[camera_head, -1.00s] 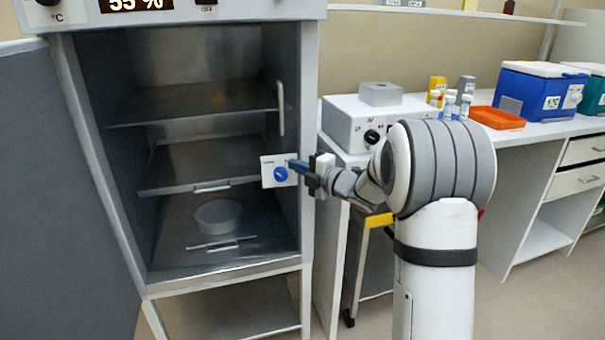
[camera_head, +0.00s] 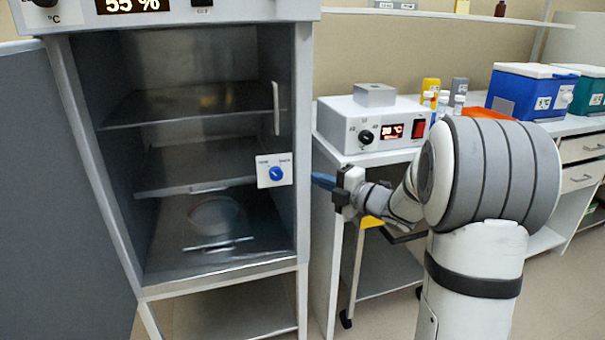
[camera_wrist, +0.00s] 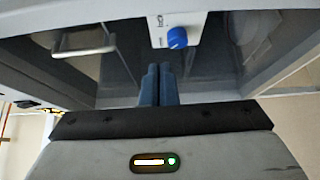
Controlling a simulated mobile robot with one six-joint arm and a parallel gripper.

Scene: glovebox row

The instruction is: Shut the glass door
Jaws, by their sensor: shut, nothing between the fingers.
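The glass door is clear and hard to see. Its upright pale handle (camera_head: 276,108) and a white plate with a blue knob (camera_head: 275,171) show at the right side of the cabinet opening. They also show in the wrist view as the handle (camera_wrist: 85,42) and the blue knob (camera_wrist: 177,38). The glass looks in line with the cabinet front (camera_head: 303,150), but I cannot tell whether a small gap remains. My gripper (camera_head: 322,181) is shut and empty, with blue fingers together, right of the knob plate and apart from it. The fingers (camera_wrist: 158,85) point toward the cabinet in the wrist view.
A large grey panel (camera_head: 65,200) stands at the left of the cabinet. Metal shelves (camera_head: 190,165) and a faint round dish (camera_head: 214,215) show inside. A white instrument box (camera_head: 345,125) stands on the bench at right. Bare floor shows below my arm.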

